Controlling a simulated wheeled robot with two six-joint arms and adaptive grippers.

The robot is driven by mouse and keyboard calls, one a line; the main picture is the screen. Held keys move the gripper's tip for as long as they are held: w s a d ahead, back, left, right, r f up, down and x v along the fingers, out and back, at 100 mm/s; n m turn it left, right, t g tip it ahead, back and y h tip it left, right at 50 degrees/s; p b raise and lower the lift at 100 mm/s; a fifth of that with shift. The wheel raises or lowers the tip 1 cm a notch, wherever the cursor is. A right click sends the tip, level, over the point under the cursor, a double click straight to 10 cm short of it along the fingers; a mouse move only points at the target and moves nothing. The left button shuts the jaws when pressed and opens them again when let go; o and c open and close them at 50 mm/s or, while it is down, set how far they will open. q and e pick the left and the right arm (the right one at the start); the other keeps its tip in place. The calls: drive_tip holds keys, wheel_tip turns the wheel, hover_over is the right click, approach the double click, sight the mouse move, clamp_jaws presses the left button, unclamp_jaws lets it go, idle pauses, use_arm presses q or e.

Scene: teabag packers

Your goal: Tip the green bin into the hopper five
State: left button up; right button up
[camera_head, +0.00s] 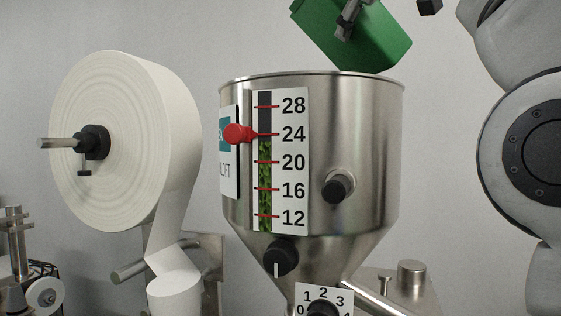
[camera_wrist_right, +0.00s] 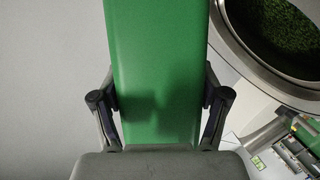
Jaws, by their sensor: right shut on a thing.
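The green bin (camera_head: 372,42) is held tilted above the right side of the steel hopper (camera_head: 365,115), its lower corner close to the rim. The bin's top is cut off by the frame edge. My right gripper (camera_head: 348,18) is shut on the bin. In the right wrist view its two fingers (camera_wrist_right: 160,100) lie on either side of the green bin (camera_wrist_right: 155,45). The hopper opening shows there with green leaf inside (camera_wrist_right: 280,35). My left gripper is not in view.
A large white paper roll (camera_head: 130,150) stands left of the hopper, its web running down. Black knobs (camera_head: 338,188) stick out from the hopper's front. A numbered dial (camera_head: 323,300) sits below. The wall behind is bare.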

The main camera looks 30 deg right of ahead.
drive_tip(key=shift+w, duration=0.15)
drive_tip(key=shift+d+f, duration=0.1)
drive_tip(key=shift+d, duration=0.05)
drive_tip(key=shift+w+d+n+b, duration=0.1)
drive_tip(key=shift+w+n+b, duration=0.05)
drive_tip(key=shift+n+b, duration=0.15)
drive_tip(key=shift+w, duration=0.1)
drive_tip(key=shift+f, duration=0.15)
idle(0.8)
drive_tip(key=shift+d+f+n+h+b, duration=0.1)
drive_tip(key=shift+f+n+h+b, duration=0.05)
drive_tip(key=shift+n+h+b, duration=0.3)
idle(0.9)
drive_tip(key=shift+d+f+n+b, duration=0.1)
drive_tip(key=shift+f+n+b, duration=0.3)
drive_tip(key=shift+b, duration=0.25)
